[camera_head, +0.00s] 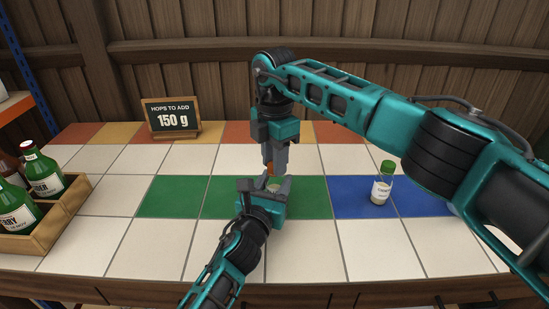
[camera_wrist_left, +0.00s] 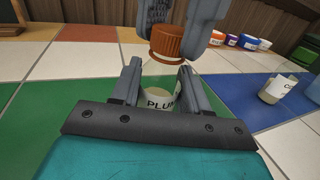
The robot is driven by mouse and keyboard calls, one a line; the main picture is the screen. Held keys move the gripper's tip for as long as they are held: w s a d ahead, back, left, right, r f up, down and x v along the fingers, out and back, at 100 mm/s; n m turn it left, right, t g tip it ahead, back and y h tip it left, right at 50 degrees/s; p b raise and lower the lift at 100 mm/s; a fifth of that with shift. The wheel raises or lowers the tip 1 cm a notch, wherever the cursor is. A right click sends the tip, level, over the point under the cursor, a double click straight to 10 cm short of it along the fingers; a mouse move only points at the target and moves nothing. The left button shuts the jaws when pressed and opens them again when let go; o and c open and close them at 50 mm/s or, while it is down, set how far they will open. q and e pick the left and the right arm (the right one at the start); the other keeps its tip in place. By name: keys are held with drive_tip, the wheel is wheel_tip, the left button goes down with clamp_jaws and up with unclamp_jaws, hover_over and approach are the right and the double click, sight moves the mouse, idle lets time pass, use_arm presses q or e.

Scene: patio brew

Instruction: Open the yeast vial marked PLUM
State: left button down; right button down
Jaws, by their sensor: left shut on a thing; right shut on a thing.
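The vial marked PLUM (camera_wrist_left: 160,98) stands between the fingers of my left gripper (camera_head: 265,186), which is shut on it over the green tiles. In the left wrist view my left gripper (camera_wrist_left: 158,88) has a finger on each side of the vial, and the label faces the camera. My right gripper (camera_head: 273,168) comes down from above and is shut on the ribbed orange-brown cap (camera_wrist_left: 181,43). The cap is above the vial and appears apart from it, with a gap between them. The vial's mouth is hard to make out.
A green-capped vial (camera_head: 381,185) stands on the blue tiles to the right. A wooden crate (camera_head: 62,210) of green bottles is at the left. A sign reading 150 g (camera_head: 171,119) stands at the back. Several coloured tubs (camera_wrist_left: 235,41) show in the wrist view. The white front tiles are clear.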

drive_tip(key=n, duration=0.9)
drive_tip(key=shift+n, duration=0.4)
drive_tip(key=n, duration=0.3)
drive_tip(key=shift+n, duration=0.4)
drive_tip(key=n, duration=0.5)
drive_tip(key=shift+n, duration=0.3)
drive_tip(key=n, duration=0.3)
drive_tip(key=shift+r+n, duration=0.1)
drive_tip(key=shift+n, duration=0.3)
drive_tip(key=n, duration=0.3)
drive_tip(key=shift+n, duration=0.3)
drive_tip(key=n, duration=0.3)
drive_tip(key=shift+n, duration=0.4)
drive_tip(key=n, duration=0.3)
drive_tip(key=shift+n, duration=0.4)
drive_tip(key=n, duration=0.3)
drive_tip(key=shift+n, duration=0.3)
drive_tip(key=n, duration=0.4)
drive_tip(key=shift+n, duration=0.4)
drive_tip(key=shift+r, duration=0.2)
